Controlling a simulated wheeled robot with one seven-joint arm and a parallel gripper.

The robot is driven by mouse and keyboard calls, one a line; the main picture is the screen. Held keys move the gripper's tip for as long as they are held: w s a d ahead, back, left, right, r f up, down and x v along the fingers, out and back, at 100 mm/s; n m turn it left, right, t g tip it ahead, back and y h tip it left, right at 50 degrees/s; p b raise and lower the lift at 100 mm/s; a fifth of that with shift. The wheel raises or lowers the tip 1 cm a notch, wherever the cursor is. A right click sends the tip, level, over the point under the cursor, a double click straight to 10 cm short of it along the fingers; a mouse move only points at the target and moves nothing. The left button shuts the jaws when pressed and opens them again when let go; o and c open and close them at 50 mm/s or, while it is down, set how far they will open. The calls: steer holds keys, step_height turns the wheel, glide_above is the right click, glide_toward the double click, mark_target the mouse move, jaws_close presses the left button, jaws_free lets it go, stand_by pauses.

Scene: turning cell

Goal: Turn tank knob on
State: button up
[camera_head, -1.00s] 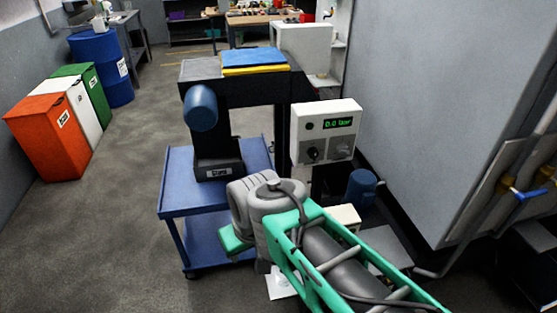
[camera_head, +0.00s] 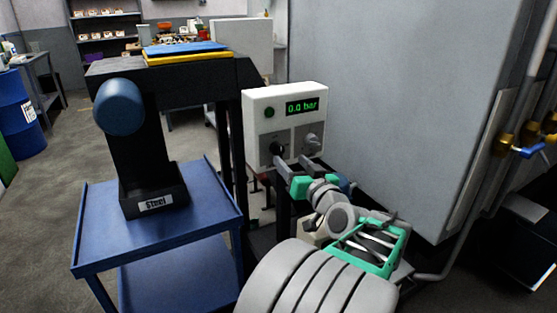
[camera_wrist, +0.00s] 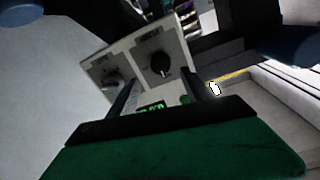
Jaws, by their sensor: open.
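A white control panel (camera_head: 260,98) shows a green "0.0 bar" display (camera_head: 306,106) above two knobs. My gripper (camera_head: 294,162) is open and empty, close to the lower part of the panel. In the wrist view the panel appears tilted and flipped. Contact is not visible.
A green button (camera_head: 269,112) sits left of the display. A blue cart (camera_head: 90,225) bearing a dark stand labelled "Steel" (camera_head: 155,203) is left of the panel. A large grey cabinet wall (camera_head: 400,100) rises at right, with blue-handled valves (camera_head: 525,151) on a pipe.

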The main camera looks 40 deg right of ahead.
mark_target(281, 152)
steer(key=x, duration=0.6)
steer(key=shift+w, duration=0.25)
steer(key=shift+c, duration=0.4)
jaws_close()
